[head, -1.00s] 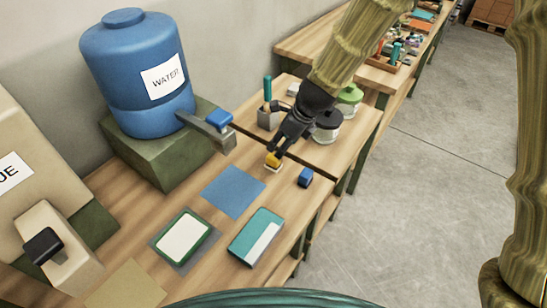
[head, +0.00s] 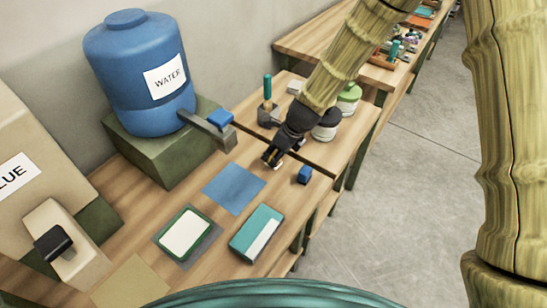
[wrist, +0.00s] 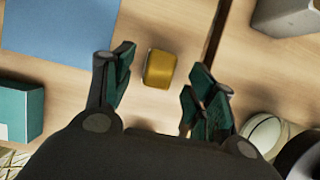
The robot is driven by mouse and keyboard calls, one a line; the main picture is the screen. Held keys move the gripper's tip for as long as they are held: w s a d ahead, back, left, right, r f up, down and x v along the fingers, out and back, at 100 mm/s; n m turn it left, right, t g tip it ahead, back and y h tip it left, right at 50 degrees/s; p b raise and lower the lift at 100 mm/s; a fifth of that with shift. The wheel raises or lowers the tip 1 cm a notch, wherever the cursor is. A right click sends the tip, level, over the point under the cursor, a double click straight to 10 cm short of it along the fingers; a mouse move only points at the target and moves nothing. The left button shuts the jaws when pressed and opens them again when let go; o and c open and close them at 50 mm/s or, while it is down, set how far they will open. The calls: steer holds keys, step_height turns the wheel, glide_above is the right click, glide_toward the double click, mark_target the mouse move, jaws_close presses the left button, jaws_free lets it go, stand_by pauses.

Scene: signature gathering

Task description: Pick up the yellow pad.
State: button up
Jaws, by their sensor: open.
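The yellow pad (wrist: 159,68) is a small rounded block on the wooden table, in the upper middle of the wrist view. My gripper (wrist: 161,75) is open and empty, its dark fingers spread to the left and right of the pad in that picture, with visible gaps on both sides. Whether the fingertips are down at the pad's height I cannot tell. In the head view my gripper (head: 270,160) points down at the table and hides nearly all of the pad.
A small blue block (head: 304,174) sits close to the right of my gripper. A blue sheet (head: 234,188) lies to the left, with a teal-and-white box (head: 257,232) nearer. A grey holder (head: 268,117) and a lidded jar (head: 326,125) stand behind. A water dispenser (head: 140,80) is at the left.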

mark_target(274, 154)
steer(key=shift+p+x, duration=0.55)
steer(key=shift+x, duration=1.15)
steer(key=shift+s, duration=0.1)
steer(key=c, duration=1.1)
steer(key=shift+r, duration=0.15)
steer(key=shift+r+b, duration=0.95)
steer(key=shift+r, duration=0.65)
steer(key=s+b, duration=0.1)
steer(key=s, duration=0.4)
steer(key=s+d+r+b, duration=0.1)
steer(key=s+b, duration=0.1)
steer(key=s, duration=0.3)
steer(key=s+b, duration=0.2)
steer(key=s, duration=0.4)
steer(key=shift+d+r, duration=0.2)
steer(key=shift+r, duration=0.05)
